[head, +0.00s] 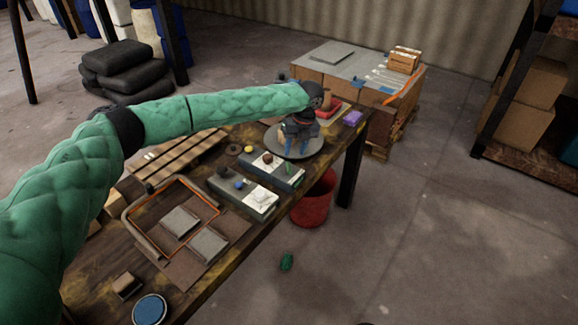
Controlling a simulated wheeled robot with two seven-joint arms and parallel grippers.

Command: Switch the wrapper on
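My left arm reaches across from the left, and my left gripper (303,147) points down over a round grey plate (313,153) at the far end of the workbench. Its fingertips are small and dark, so I cannot tell whether they are open or shut. Two flat grey boxes with knobs and white labels lie nearer on the bench: one (262,206) with a blue knob, one (288,184) with a dark red knob and a green part. I cannot tell which item is the wrapper or its switch. A red item (327,108) stands behind the gripper, partly hidden. My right gripper is out of view.
On the wooden bench (225,268) are an orange-edged frame with grey pads, a slatted board (172,163), a purple block (353,118) and a blue-topped round tin (149,309). The right floor is clear.

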